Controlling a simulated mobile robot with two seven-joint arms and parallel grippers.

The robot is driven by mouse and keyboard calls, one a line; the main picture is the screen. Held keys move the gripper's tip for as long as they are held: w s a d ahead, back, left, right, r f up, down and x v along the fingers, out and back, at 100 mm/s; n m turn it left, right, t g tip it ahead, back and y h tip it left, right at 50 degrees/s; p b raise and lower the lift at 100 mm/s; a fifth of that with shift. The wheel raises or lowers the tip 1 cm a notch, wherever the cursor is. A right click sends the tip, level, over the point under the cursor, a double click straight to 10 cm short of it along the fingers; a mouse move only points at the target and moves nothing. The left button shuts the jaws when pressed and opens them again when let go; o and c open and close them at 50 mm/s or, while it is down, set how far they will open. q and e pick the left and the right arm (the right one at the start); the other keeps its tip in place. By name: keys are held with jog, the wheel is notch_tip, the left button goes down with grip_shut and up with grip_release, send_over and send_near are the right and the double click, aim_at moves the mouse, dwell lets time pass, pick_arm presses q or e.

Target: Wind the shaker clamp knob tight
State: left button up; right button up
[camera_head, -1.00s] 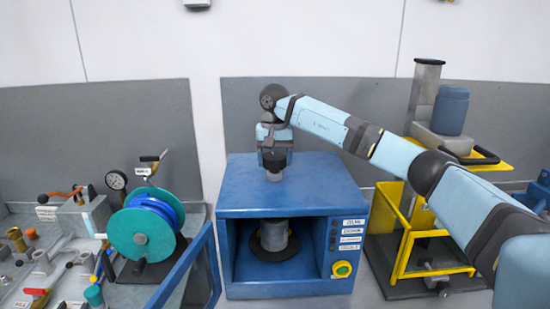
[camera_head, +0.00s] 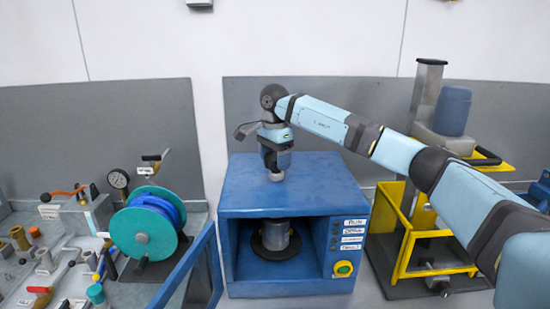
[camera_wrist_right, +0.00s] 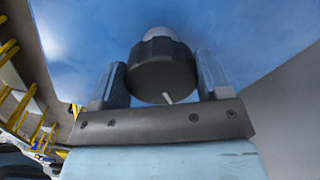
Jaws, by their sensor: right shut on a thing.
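The shaker is a blue cabinet (camera_head: 290,185) with an open front, and a grey can (camera_head: 276,236) stands on a dark round plate inside. The clamp knob (camera_wrist_right: 162,68) is dark and ribbed, with a white pointer line on its face, on a pale stem at the cabinet's top. My right gripper (camera_head: 276,174) points down onto the top of the cabinet. In the right wrist view its two fingers (camera_wrist_right: 162,80) stand on either side of the knob, shut on it. In the head view the gripper mostly hides the knob. My left gripper is not in view.
The shaker's blue door (camera_head: 185,270) stands open at front left. A teal and blue reel (camera_head: 145,232) and a bench with valves stand to the left. A yellow frame (camera_head: 405,235) with a blue drum (camera_head: 452,110) stands to the right.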

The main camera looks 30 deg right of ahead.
aim_at(275, 156)
jog(key=m, duration=0.6)
jog(key=shift+w+d+r, duration=0.1)
jog(key=shift+w, duration=0.05)
jog(key=m, duration=0.7)
jog(key=shift+w+d, duration=0.1)
dwell(0.4)
jog(key=o, duration=0.9)
notch_tip(275, 156, up, 14)
jog(key=shift+f+b, duration=0.15)
jog(key=shift+b, duration=0.6)
